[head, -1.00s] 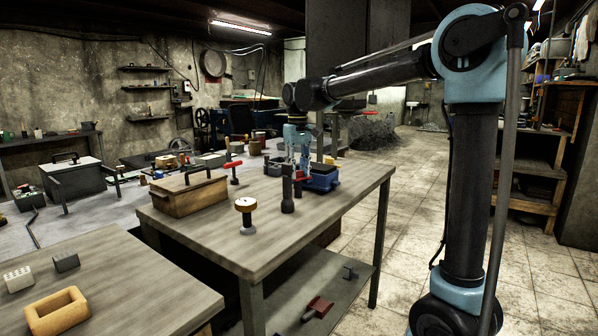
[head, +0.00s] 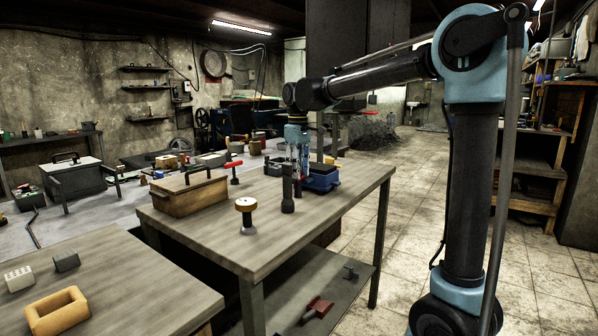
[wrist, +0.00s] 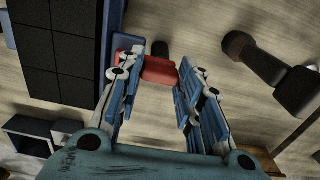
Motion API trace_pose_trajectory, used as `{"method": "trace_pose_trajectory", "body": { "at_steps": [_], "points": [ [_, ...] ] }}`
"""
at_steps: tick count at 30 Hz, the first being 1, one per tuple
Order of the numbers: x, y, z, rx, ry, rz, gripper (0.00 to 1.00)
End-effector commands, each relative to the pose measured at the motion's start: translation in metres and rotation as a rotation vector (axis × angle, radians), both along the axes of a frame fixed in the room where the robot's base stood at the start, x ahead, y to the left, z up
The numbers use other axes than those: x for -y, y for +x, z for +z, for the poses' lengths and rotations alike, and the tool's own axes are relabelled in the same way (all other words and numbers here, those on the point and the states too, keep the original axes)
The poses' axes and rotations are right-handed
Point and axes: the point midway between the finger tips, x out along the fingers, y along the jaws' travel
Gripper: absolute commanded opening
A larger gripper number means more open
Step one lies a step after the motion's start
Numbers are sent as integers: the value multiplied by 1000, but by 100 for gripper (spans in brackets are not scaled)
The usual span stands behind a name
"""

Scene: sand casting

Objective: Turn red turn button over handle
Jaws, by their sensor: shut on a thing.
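The red turn button (wrist: 159,71) shows between my gripper's fingers in the wrist view, with another red part behind the left finger. My gripper (wrist: 158,66) is shut on it and points down at the table. The box's dark gridded top (wrist: 62,50) and blue edge lie just left of the fingers in the wrist view. I cannot make out the handle clearly.
A dark tool (head: 287,190) stands upright in front of my gripper; it appears at right in the wrist view (wrist: 265,72).

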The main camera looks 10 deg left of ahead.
Motion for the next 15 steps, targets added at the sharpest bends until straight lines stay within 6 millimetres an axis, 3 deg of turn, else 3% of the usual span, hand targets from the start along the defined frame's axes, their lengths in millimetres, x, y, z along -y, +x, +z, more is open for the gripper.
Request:
{"method": "trace_pose_trajectory", "body": {
  "at_steps": [6,7,9,15],
  "points": [
    [2,1,0,2,-3,-1,9],
    [2,1,0,2,-3,-2,35],
    [1,1,0,1,-3,-2,51],
    [1,1,0,1,-2,-1,53]
  ]
}}
